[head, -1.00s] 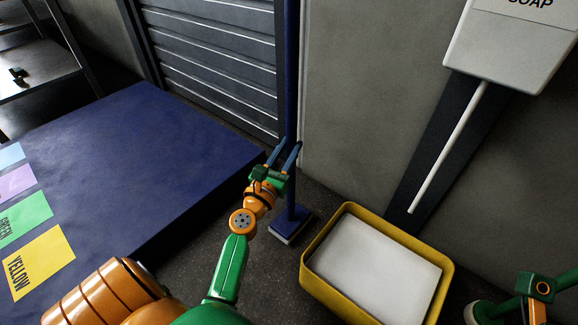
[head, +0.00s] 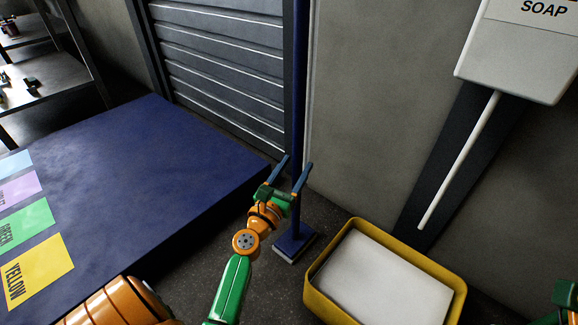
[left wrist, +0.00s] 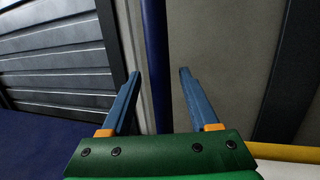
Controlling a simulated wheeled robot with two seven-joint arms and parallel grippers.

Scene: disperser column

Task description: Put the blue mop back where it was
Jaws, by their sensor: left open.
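The blue mop (head: 298,80) stands upright against the wall, beside the grey slatted shutter. Its flat blue head (head: 294,243) rests on the dark floor. My left gripper (head: 299,160) is open and empty in front of the lower part of the pole. In the left wrist view, the pole (left wrist: 156,50) runs down between the two spread blue fingers (left wrist: 159,70). I cannot tell whether the pole is between the fingertips or just beyond them.
A yellow tub (head: 335,300) with white contents stands right of the mop head. A blue table (head: 150,150) with coloured cards lies to the left. A white soap dispenser (head: 515,55) hangs on the wall at upper right. Some bare floor shows around the mop head.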

